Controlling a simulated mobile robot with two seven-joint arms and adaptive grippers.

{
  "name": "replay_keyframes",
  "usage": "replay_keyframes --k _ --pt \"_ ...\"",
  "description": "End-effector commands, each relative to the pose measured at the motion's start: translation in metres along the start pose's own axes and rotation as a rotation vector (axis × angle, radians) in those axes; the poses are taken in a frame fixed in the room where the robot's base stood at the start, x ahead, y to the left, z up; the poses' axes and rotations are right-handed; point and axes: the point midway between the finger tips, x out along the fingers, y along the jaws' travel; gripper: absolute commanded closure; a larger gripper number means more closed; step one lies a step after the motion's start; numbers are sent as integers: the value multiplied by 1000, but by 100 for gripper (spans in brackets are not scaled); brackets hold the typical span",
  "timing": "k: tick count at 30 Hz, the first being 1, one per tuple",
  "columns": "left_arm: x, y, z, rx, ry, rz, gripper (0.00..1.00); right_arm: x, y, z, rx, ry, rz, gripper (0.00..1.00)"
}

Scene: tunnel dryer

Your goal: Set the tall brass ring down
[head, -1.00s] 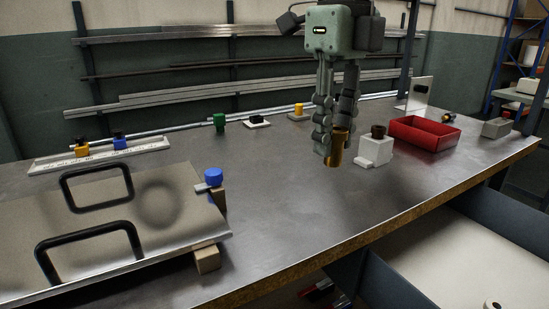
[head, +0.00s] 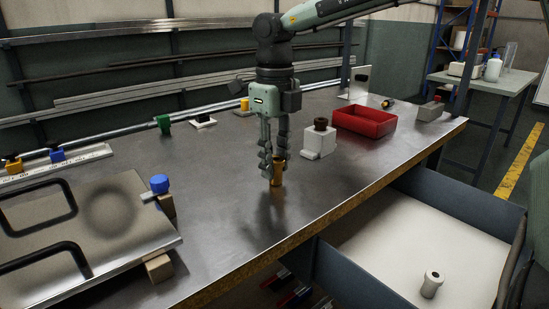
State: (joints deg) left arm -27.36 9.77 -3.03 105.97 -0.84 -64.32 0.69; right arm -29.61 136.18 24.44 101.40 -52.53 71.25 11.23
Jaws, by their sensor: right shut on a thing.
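The tall brass ring (head: 277,174) is a gold-coloured upright cylinder in the head view, over the middle of the metal bench top (head: 225,205). My right gripper (head: 273,170) points down and is shut on it, one finger on its left and the other behind it. The ring's lower end is close to the bench surface, with a dark reflection below; I cannot tell whether it touches. My left gripper is not in view.
A white stepped block (head: 318,143) with a dark ring (head: 320,123) stands just right of the brass ring. A red bin (head: 364,122) is behind it. A plate with black handles (head: 105,215) lies at left. The bench front is clear; an open drawer (head: 400,245) sits below.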

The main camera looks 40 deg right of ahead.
Motion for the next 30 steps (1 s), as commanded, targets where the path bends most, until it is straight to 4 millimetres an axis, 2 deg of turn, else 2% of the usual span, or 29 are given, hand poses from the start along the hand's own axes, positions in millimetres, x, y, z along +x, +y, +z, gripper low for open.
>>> replay_keyframes --k 11,12,16,26,30 --pt "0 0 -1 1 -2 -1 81 2 0 0 0 -2 -1 100" --pt "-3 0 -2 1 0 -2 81 2 0 0 0 -1 -1 69" --pt "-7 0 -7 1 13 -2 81 2 0 0 0 -1 0 53" --pt "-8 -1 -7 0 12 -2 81 0 0 0 -1 -1 0 52" --pt "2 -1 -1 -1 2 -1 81 -12 0 1 0 -5 -2 52"
